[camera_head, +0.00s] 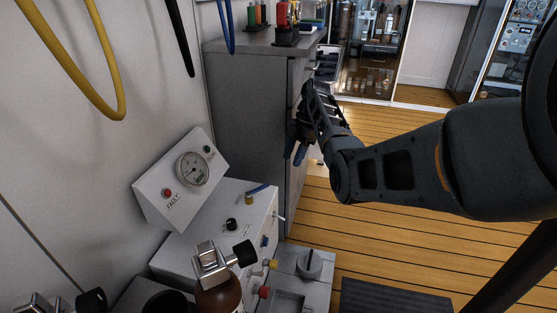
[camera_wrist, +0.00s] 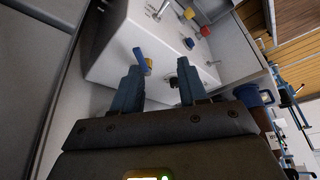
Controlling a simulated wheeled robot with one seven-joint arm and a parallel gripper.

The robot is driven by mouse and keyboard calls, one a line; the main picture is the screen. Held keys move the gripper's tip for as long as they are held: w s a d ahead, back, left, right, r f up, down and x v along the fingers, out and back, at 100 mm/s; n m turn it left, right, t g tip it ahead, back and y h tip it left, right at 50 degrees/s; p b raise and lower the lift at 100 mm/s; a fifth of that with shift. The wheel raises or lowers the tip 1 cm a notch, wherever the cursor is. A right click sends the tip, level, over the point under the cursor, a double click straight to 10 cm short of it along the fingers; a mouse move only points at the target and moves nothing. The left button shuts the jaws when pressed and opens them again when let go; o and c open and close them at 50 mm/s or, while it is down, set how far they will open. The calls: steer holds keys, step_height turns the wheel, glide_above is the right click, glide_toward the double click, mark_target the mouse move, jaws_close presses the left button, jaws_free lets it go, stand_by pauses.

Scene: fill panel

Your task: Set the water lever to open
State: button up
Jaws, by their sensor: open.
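The white fill panel box (camera_head: 215,235) stands low against the left wall. A blue-handled lever on a brass base (camera_head: 258,190) sits on its top; this looks like the water lever. In the wrist view the blue lever (camera_wrist: 142,60) is just beyond my left finger's tip; whether they touch I cannot tell. A black knob (camera_head: 232,224) is on the same face, and shows between the fingers in the wrist view (camera_wrist: 172,82). My gripper (camera_head: 295,152) is open and empty, with its blue-grey fingers (camera_wrist: 160,80) pointing at the panel. No label for the lever is readable.
A tilted gauge box (camera_head: 182,178) with a red FAULT light stands behind the panel. A brown bottle with a metal valve (camera_head: 218,296) is in front. A grey cabinet (camera_head: 245,110) rises behind. Red and yellow knobs (camera_wrist: 193,13) are on the panel's side.

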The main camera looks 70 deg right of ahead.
steer(key=shift+s+d+r, duration=0.25)
steer(key=shift+s+r, duration=0.1)
steer(key=shift+s, duration=0.15)
steer(key=shift+s+d+r, duration=0.25)
steer(key=shift+s+r, duration=0.05)
steer(key=shift+s, duration=0.15)
steer(key=shift+c, duration=0.4)
